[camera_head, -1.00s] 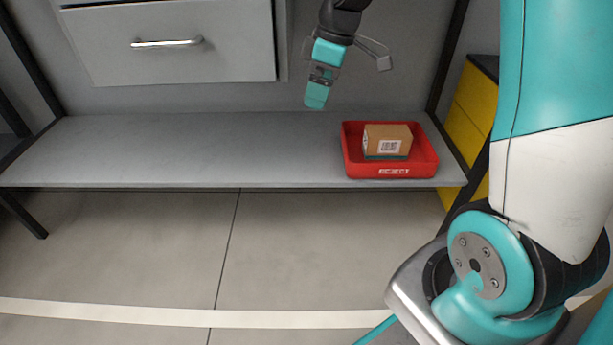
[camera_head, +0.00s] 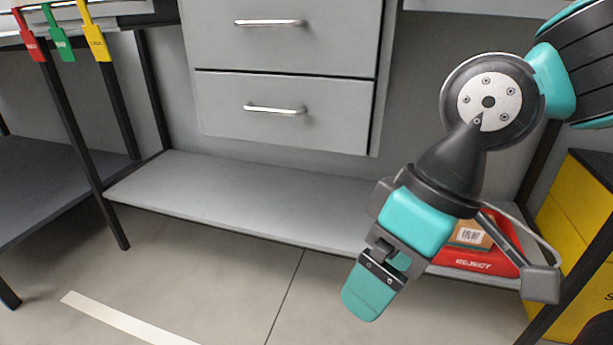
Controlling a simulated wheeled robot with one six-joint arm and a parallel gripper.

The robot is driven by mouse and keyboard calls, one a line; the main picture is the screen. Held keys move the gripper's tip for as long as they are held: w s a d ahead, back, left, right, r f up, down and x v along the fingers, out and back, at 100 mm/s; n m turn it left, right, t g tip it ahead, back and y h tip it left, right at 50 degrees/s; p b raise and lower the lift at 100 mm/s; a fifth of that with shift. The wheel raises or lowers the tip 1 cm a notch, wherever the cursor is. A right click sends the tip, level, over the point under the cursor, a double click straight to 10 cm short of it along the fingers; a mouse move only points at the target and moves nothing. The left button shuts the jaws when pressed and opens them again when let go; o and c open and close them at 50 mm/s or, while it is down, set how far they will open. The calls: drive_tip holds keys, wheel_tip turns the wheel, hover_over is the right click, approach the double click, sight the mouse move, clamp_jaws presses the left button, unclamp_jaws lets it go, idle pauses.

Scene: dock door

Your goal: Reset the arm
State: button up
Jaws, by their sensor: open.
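My gripper (camera_head: 380,280) hangs in front of the low shelf at the right of the view, its teal fingertips pointing down and to the left. It is seen from the side, and no object shows at its fingertips. My arm's dark wrist and a round grey joint are above it. Behind the gripper, a red reject tray (camera_head: 470,263) stands on the shelf's right end, partly hidden. A cardboard box (camera_head: 468,236) with a white label lies in the tray, also partly covered by my gripper.
The grey low shelf (camera_head: 230,194) is bare left of the tray. Two drawers (camera_head: 290,105) are shut above it. Red, green and yellow tags (camera_head: 62,44) hang at the upper left. A yellow cabinet (camera_head: 585,225) stands at the right. Floor in front is clear.

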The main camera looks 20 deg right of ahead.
wheel_tip(320, 180, up, 44)
drive_tip(key=p, duration=4.2)
drive_tip(key=shift+p, duration=0.4)
